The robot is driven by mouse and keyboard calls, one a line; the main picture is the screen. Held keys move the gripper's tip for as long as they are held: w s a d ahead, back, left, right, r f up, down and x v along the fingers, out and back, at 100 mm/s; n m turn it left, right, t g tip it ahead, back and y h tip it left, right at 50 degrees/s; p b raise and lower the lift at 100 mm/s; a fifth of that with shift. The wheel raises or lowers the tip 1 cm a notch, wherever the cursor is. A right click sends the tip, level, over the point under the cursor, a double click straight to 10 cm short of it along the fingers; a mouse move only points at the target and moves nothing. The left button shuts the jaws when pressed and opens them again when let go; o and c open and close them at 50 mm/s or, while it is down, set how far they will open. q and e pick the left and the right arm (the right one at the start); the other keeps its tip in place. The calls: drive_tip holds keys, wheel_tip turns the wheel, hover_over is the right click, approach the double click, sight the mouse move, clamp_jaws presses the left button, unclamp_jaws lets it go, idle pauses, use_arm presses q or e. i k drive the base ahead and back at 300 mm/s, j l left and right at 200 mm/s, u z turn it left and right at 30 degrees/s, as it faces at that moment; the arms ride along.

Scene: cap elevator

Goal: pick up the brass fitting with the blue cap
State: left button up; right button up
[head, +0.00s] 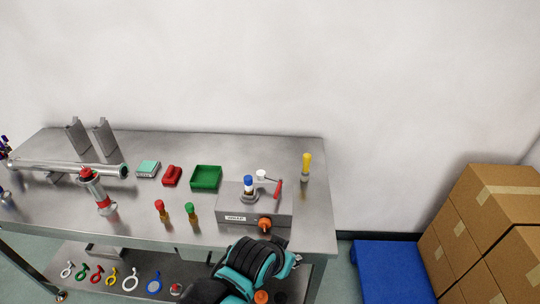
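A fitting with a blue cap (248,181) stands upright on top of a grey metal box unit (228,207) at the right part of the table. A pale band shows under the cap; little of the fitting's body can be made out. One of my arms, teal and black (252,262), reaches in from the bottom, in front of the box unit and below the fitting, apart from it. No gripper fingers can be made out on this arm. My other arm is not clearly visible.
Red-capped (161,211), green-capped (191,213) and yellow-capped (306,167) fittings stand on the table. A red lever (277,188) is beside the blue cap. A green tray (206,178) lies to the left. Cardboard boxes (462,250) and a blue platform (392,271) are at right.

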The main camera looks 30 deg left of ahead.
sight(248, 178)
drive_tip(key=u, duration=1.25)
